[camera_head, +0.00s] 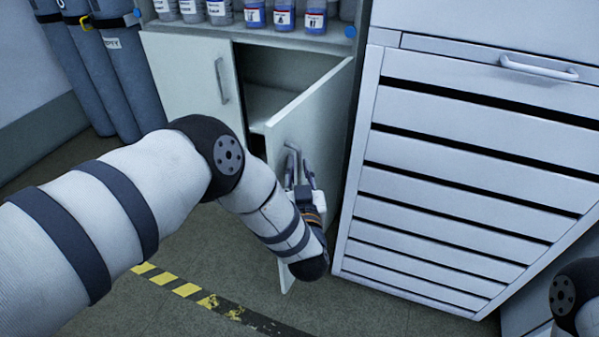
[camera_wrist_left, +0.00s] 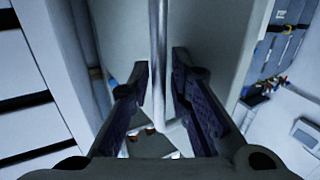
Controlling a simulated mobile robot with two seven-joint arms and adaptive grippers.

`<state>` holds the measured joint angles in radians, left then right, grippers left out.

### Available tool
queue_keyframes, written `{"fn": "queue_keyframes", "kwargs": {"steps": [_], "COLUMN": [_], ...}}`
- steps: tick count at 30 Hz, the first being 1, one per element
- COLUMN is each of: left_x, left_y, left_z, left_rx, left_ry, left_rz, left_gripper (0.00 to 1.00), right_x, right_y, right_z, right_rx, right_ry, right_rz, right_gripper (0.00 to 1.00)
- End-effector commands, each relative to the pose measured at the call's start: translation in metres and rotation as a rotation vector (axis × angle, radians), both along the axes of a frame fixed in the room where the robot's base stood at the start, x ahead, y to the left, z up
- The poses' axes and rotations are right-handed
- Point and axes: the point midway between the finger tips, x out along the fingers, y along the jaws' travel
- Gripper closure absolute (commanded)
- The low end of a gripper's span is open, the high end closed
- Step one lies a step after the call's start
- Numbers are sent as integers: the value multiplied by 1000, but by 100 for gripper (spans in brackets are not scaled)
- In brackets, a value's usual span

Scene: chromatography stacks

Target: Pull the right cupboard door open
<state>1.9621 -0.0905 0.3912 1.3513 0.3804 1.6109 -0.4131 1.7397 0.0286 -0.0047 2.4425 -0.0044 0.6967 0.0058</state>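The right cupboard door (camera_head: 318,125) is white and stands partly open, swung outward from the cupboard. Its handle (camera_head: 291,160) is a metal bar on the door's outer face. My left gripper (camera_head: 300,180) is at this handle. In the left wrist view its dark fingers (camera_wrist_left: 160,80) converge on both sides of the handle bar (camera_wrist_left: 159,35), close against it; the exact contact is hard to make out. My left forearm hides the lower part of the opening and some of the door. My right gripper is out of view; only part of my right arm shows at the lower right.
The left cupboard door (camera_head: 190,75) is shut. Bottles (camera_head: 285,15) stand on the shelf above. A white drawer cabinet (camera_head: 460,150) stands close on the right. Grey gas cylinders (camera_head: 115,65) are at the far left. Yellow-black tape (camera_head: 190,290) marks the floor.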

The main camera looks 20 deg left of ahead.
Motion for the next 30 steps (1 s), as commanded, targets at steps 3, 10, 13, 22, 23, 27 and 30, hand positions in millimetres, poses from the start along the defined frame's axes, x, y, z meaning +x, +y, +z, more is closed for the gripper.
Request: {"fn": "queue_keyframes", "kwargs": {"steps": [3, 10, 13, 22, 23, 27, 30], "left_x": [-15, -74, -94, -112, -112, -112, -111], "left_y": [-7, -29, -36, -42, -42, -42, -42], "left_z": [-1, -1, -1, 0, 0, 0, 0], "left_rx": [-2, -1, -1, 0, 0, 0, 0], "left_ry": [3, 5, 4, 1, 1, 1, 1], "left_rz": [-2, -5, -4, -1, -1, -1, -1], "left_gripper": [82, 82, 82, 82, 82, 82, 82], "right_x": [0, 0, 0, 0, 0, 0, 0], "right_y": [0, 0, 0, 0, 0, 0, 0], "right_z": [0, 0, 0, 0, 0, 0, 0], "right_rx": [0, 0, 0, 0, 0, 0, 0], "right_ry": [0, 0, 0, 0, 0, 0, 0], "right_rz": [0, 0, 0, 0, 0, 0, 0], "right_gripper": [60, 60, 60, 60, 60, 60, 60]}}
